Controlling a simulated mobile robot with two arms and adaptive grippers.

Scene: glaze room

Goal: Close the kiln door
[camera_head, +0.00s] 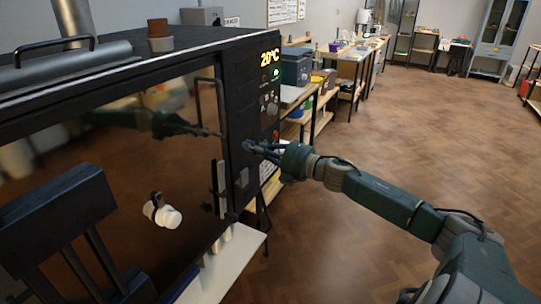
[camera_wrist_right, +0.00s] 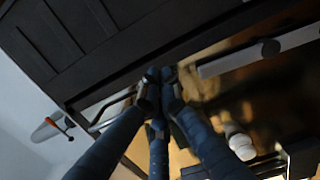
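The kiln (camera_head: 205,45) is a large dark box filling the left of the head view. Its door (camera_head: 110,150) has a shiny, mirror-like face that reflects my arm. An upright bar handle (camera_head: 218,108) is near the door's right edge. The door looks about in line with the kiln front; I cannot tell whether it is fully closed. My right gripper (camera_head: 252,147) is in front of the kiln's right-hand panel, just right of the door edge; contact is unclear. In the right wrist view its fingertips (camera_wrist_right: 160,76) are together, with nothing visible between them. My left gripper is not in view.
The kiln's control panel (camera_head: 270,85) reads 20°C. A small brown pot (camera_head: 159,37) sits on top. Benches and shelves with boxes (camera_head: 296,66) stand behind to the right. The wooden floor (camera_head: 440,130) on the right is open.

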